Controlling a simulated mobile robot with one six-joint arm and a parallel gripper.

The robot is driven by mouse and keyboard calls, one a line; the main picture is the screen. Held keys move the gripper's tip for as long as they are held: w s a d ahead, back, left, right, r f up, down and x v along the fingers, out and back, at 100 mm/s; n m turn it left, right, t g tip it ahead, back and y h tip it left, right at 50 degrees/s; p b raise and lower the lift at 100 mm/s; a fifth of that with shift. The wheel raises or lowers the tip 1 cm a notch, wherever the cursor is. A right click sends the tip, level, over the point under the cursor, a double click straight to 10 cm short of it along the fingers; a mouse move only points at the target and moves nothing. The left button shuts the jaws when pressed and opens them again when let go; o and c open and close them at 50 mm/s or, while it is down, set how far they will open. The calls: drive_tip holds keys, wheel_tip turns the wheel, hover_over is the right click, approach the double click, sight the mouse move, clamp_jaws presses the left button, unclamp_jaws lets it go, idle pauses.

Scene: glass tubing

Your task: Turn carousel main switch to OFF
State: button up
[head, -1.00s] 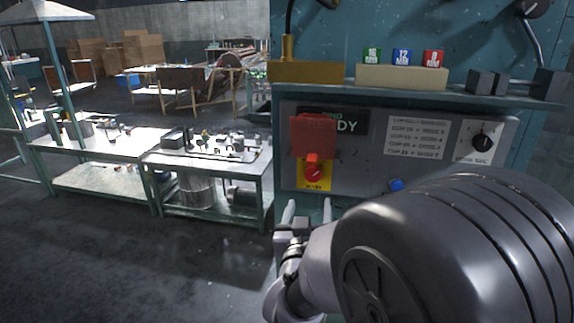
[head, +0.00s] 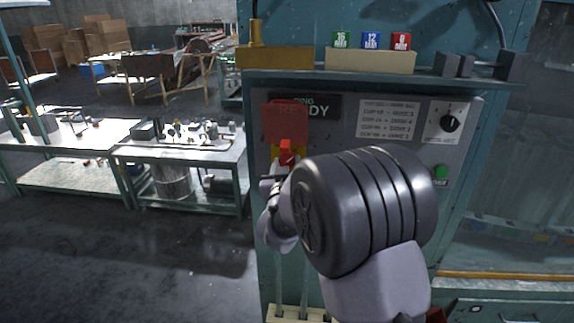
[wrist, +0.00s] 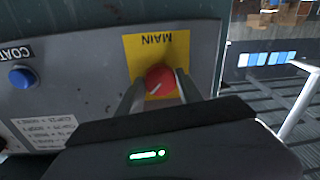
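The main switch is a round red knob (wrist: 160,78) on a yellow plate (wrist: 178,48) marked MAIN, which appears upside down in the wrist view. A pale pointer mark on the knob slants toward the picture's lower left. My gripper (wrist: 160,82) has one finger on each side of the knob, with narrow gaps seeming to show, so it looks open around it.
The grey control panel (head: 347,145) also carries a READY display (head: 318,106), a black rotary selector (head: 450,122) and a green button (head: 441,172). A blue button (wrist: 22,77) sits beside the switch. A shelf (head: 400,76) juts out above. Workbenches (head: 180,151) stand left; the floor between is clear.

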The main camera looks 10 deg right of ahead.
drive_tip(key=c, duration=0.8)
drive_tip(key=shift+n, duration=0.3)
drive_tip(key=n, duration=0.3)
drive_tip(key=shift+n, duration=0.4)
drive_tip(key=n, duration=0.4)
drive_tip(key=shift+r+p, duration=0.15)
drive_tip(key=shift+p, duration=0.25)
drive_tip(key=n+p, duration=0.3)
drive_tip(key=n, duration=0.3)
drive_tip(key=shift+r+g, duration=0.1)
drive_tip(key=shift+g, duration=0.3)
drive_tip(key=shift+n+h+p, duration=0.4)
drive_tip(key=shift+n+p, duration=0.35)
drive_tip(key=shift+n, duration=0.65)
